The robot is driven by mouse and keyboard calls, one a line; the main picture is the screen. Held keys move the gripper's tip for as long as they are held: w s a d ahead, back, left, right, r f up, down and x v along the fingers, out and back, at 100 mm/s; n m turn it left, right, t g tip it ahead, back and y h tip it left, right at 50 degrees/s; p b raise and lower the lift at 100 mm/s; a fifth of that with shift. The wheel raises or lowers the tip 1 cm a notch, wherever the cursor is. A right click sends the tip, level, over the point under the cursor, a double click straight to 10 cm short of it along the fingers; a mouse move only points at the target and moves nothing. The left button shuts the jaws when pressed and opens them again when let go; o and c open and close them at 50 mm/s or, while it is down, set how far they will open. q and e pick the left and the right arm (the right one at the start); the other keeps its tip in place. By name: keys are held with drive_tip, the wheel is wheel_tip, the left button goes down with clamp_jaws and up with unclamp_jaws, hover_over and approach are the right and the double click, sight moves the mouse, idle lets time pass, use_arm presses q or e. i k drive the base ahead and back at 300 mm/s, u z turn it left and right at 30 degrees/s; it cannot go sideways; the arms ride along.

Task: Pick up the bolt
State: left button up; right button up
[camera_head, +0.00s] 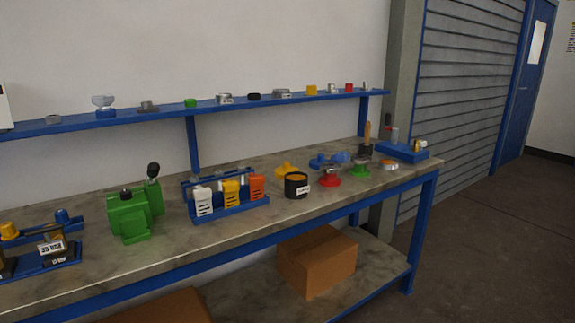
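I cannot make out a bolt for certain in the head view. Small parts stand on the blue tray (403,152) at the right end of the workbench (330,218), and one of them may be a bolt, but they are too small to tell. A small upright item (365,86) at the right end of the blue shelf is also too small to name. Neither of my grippers is in view.
A green machine (133,212), a blue rack (232,209) with white, yellow and orange holders, and a black cup (296,186) stand on the bench. A cardboard box (317,262) sits on the lower shelf. Open floor (483,230) lies to the right.

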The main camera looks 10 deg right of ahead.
sight(217, 174)
drive_tip(key=z, duration=0.3)
drive_tip(key=i, duration=1.15)
drive_tip(key=u, duration=0.6)
